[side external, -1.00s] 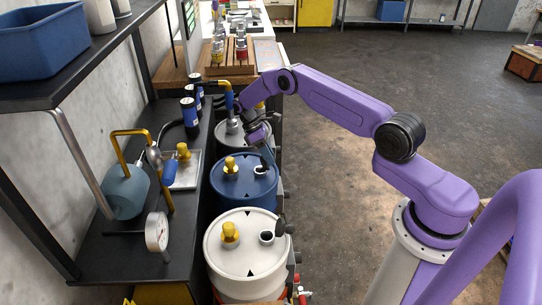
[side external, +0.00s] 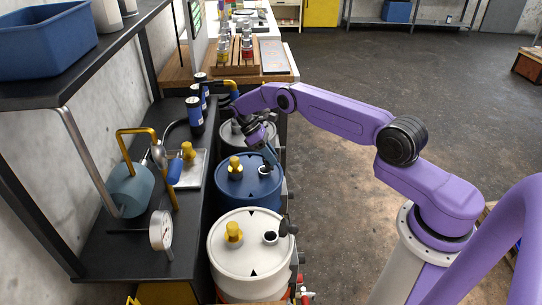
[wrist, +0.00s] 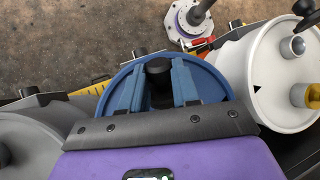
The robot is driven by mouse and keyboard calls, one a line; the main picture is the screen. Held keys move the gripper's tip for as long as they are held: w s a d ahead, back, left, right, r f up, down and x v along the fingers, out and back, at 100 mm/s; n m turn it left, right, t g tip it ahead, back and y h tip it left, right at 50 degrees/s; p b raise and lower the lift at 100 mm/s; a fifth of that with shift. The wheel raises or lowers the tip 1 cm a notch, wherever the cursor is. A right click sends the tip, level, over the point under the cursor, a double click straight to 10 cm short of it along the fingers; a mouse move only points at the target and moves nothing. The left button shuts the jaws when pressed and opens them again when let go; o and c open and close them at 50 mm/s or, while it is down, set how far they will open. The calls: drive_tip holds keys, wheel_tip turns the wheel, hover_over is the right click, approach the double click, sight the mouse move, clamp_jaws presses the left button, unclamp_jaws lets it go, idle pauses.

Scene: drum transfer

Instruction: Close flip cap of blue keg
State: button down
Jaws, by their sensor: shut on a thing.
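The blue keg (side external: 235,191) stands between a white keg and a grey keg, with a yellow fitting (side external: 235,166) and a small pale spout (side external: 264,170) on its lid. My gripper (side external: 272,160) is low over the right side of this lid, beside the spout. In the wrist view, its two blue fingers (wrist: 158,85) are on either side of the dark flip cap (wrist: 158,68), shut on it. The fingers and palm hide much of the blue lid (wrist: 214,82). How far the cap is tilted cannot be told.
The white keg (side external: 250,250) in front has an open spout with its dark cap (side external: 287,226) raised. The grey keg (side external: 232,141) is behind. A dark bench (side external: 125,250) with a gauge (side external: 160,230) borders the left. Open floor (side external: 330,200) lies right.

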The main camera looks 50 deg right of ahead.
drive_tip(key=c, duration=0.8)
unclamp_jaws()
drive_tip(key=shift+w, duration=0.1)
drive_tip(key=shift+w+a+r, duration=0.1)
drive_tip(key=shift+w+r, duration=0.35)
drive_tip(key=shift+r, duration=0.1)
drive_tip(key=shift+v, duration=0.8)
drive_tip(key=shift+s+r, duration=0.2)
drive_tip(key=shift+r, duration=3.25)
